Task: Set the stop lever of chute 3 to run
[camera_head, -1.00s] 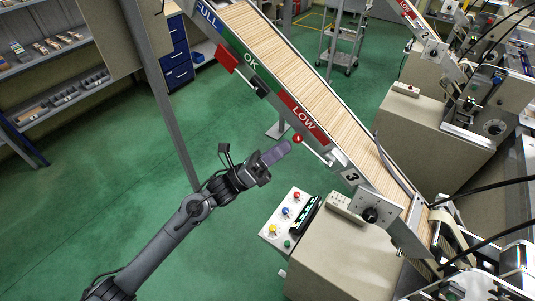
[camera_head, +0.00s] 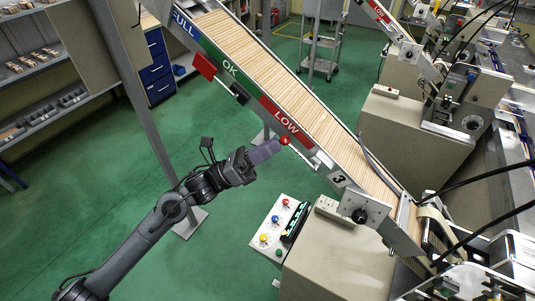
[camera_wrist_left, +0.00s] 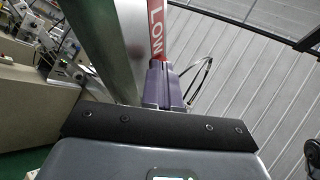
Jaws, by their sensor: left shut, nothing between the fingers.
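Chute 3 (camera_head: 310,105) slopes down from upper left to lower right, full of pale sticks, with a "3" plate (camera_head: 338,178) near its lower end. Its stop lever shows as a red ball knob (camera_head: 285,140) on a thin pale rod at the chute's near side, just below the red LOW band (camera_head: 286,122). My left gripper (camera_head: 266,151) is shut and empty. Its fingertips are right beside the knob; I cannot tell whether they touch. In the left wrist view the shut purple fingers (camera_wrist_left: 162,84) point at the LOW band (camera_wrist_left: 157,30); the knob is hidden there. My right gripper is not in view.
A red flag (camera_head: 204,66) on a rod hangs at the chute's upper side. A button panel (camera_head: 272,232) and a beige machine housing (camera_head: 335,262) stand below the chute. A grey support post (camera_head: 145,110) rises behind my left arm. Open green floor lies left.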

